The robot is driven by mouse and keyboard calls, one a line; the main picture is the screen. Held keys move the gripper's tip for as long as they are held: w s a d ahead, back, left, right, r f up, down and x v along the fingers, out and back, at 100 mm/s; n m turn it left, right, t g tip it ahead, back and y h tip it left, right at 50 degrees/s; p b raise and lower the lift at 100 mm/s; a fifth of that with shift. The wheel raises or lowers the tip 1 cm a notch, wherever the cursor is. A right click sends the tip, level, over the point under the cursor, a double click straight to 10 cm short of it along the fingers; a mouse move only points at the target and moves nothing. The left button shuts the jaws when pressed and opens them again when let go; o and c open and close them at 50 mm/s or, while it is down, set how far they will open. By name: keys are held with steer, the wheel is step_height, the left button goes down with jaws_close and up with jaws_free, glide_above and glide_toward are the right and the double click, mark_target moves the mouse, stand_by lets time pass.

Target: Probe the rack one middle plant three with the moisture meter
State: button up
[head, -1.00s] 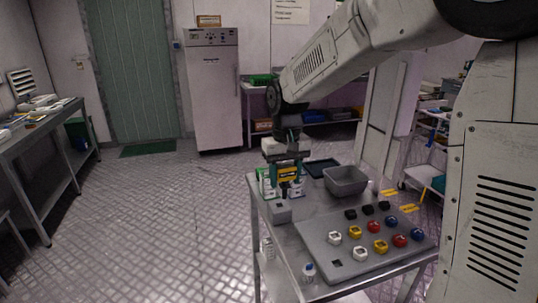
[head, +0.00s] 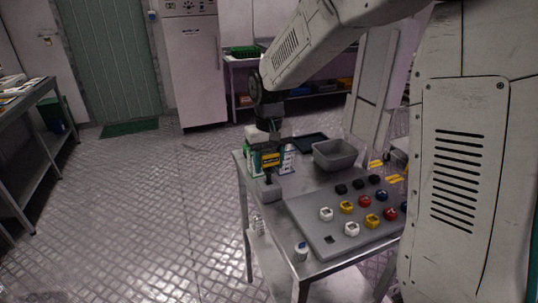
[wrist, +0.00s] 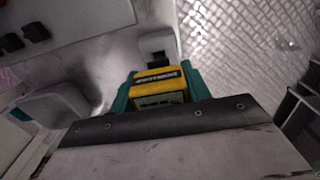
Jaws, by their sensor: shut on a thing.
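My gripper (head: 269,150) is shut on the moisture meter (head: 271,160), a yellow body with a dark label strip and teal at its sides. In the wrist view the meter (wrist: 158,84) shows its small grey display, upright between the jaws. The meter is over a small grey block (head: 266,194) at the near left of the steel cart. A dark lower part of the meter reaches down to the block; I cannot tell whether it is inside or just above it. The rack and its plants are not identifiable in these views.
The steel cart (head: 249,176) carries a grey bin (head: 335,155), a dark tray (head: 310,142), white boxes behind the meter and a grey board (head: 299,213) with several coloured knobs. A small white bottle (head: 301,251) stands below. The floor to the left is clear.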

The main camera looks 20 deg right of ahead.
steer(key=shift+f, duration=0.3)
steer(key=o, duration=1.1)
steer(key=shift+r, duration=0.1)
step_height(320, 180, up, 8)
steer(key=shift+f, duration=0.2)
steer(key=s+d+r, duration=0.1)
steer(key=s, duration=1.4)
steer(key=s+d+r+t, duration=0.1)
steer(key=s+d, duration=0.1)
steer(key=s, duration=1.3)
steer(key=shift+r, duration=0.15)
